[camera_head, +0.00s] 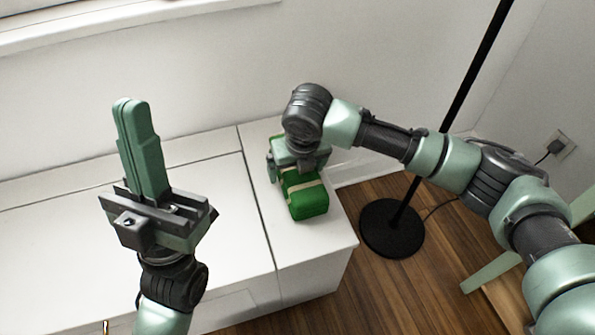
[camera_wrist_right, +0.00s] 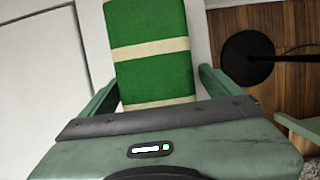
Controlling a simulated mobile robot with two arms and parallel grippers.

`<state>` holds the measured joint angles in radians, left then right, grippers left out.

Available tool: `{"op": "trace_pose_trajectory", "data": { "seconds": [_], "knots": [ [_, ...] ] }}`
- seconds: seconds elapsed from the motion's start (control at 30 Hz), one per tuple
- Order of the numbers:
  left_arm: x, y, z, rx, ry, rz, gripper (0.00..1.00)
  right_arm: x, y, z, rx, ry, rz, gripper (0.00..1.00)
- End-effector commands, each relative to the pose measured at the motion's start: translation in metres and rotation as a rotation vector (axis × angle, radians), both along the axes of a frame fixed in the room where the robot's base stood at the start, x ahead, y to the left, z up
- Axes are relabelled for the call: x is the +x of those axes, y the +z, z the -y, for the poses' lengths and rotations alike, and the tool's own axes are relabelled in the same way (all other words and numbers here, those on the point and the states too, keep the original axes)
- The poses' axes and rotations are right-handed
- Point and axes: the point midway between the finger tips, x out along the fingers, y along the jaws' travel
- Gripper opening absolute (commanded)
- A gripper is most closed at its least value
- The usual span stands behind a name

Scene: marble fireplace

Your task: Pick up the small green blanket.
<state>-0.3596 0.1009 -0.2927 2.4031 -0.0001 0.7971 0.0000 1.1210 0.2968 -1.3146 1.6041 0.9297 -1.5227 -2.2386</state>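The small green blanket (camera_head: 310,204) is a folded green bundle with cream bands, lying on the right end of the white cabinet top. It also shows in the right wrist view (camera_wrist_right: 150,78), where its near end is hidden behind my gripper body. My right gripper (camera_head: 296,166) is above the blanket's far end, pointing down. In the wrist view its two fingers (camera_wrist_right: 160,78) are spread, one on each side of the blanket. A small gap shows at the right finger; contact at the left is unclear. My left gripper (camera_head: 130,103) points up, its fingers together and empty, away from the blanket.
The white cabinet (camera_head: 70,260) has a clear top to the left of the blanket. A black lamp with a round base (camera_head: 392,228) stands on the wooden floor to the right, its pole rising behind my right arm. A white wall is behind.

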Motion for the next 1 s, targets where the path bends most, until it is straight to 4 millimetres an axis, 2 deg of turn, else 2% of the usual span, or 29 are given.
{"op": "trace_pose_trajectory", "data": {
  "seconds": [0.03, 0.2, 0.47, 0.63, 0.77, 0.87, 1.0],
  "knots": [
    [0.000, 0.000, 0.000, 0.000, 0.000, 0.000, 0.00, 0.000, 0.000, 0.000, 0.000, 0.000, 0.000, 0.75],
    [0.000, 0.000, 0.000, 0.000, 0.000, -0.001, 0.00, 0.000, 0.000, 0.000, 0.000, 0.000, 0.000, 0.29],
    [0.000, 0.000, 0.000, 0.001, 0.001, -0.003, 0.00, 0.000, 0.001, 0.000, 0.000, 0.000, 0.001, 0.29],
    [0.010, -0.001, 0.002, 0.015, 0.003, -0.049, 0.00, 0.001, 0.008, 0.000, 0.001, 0.000, 0.002, 0.29],
    [0.028, -0.006, 0.006, 0.045, 0.008, -0.142, 0.00, 0.001, 0.019, 0.000, 0.000, 0.000, 0.003, 0.29],
    [0.049, -0.014, 0.010, 0.081, 0.014, -0.260, 0.00, 0.001, 0.034, 0.000, 0.001, 0.000, 0.004, 0.29],
    [0.086, -0.040, 0.016, 0.153, 0.027, -0.494, 0.00, 0.001, 0.062, 0.000, 0.001, -0.001, 0.005, 0.29]
  ]
}}
